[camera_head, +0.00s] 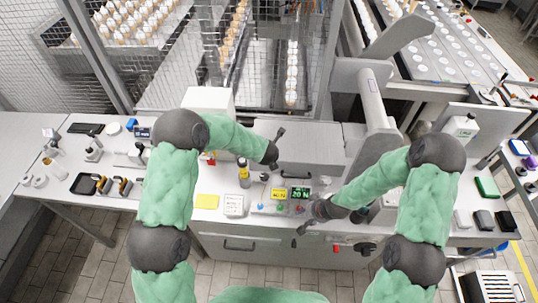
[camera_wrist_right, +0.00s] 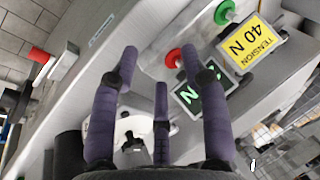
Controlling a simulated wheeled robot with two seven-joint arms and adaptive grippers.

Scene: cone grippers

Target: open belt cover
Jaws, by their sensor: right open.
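A grey box-shaped cover (camera_head: 310,143), which looks like the belt cover, lies flat on the machine at the middle of the counter in the head view. My left gripper (camera_head: 276,147) is at the cover's left edge; whether it touches and whether its fingers are open is unclear. My right gripper (camera_head: 309,218) is in front of the cover, low over the control panel's right side. In the right wrist view its purple fingers (camera_wrist_right: 160,62) are spread and empty, over the panel next to a red knob (camera_wrist_right: 173,58).
The panel carries a green display (camera_head: 300,193) and a yellow tension label (camera_wrist_right: 255,42). A yellow-black bottle (camera_head: 243,175) stands left of it. A grey post (camera_head: 375,105) rises to the right of the cover. A mesh cage (camera_head: 170,50) stands behind.

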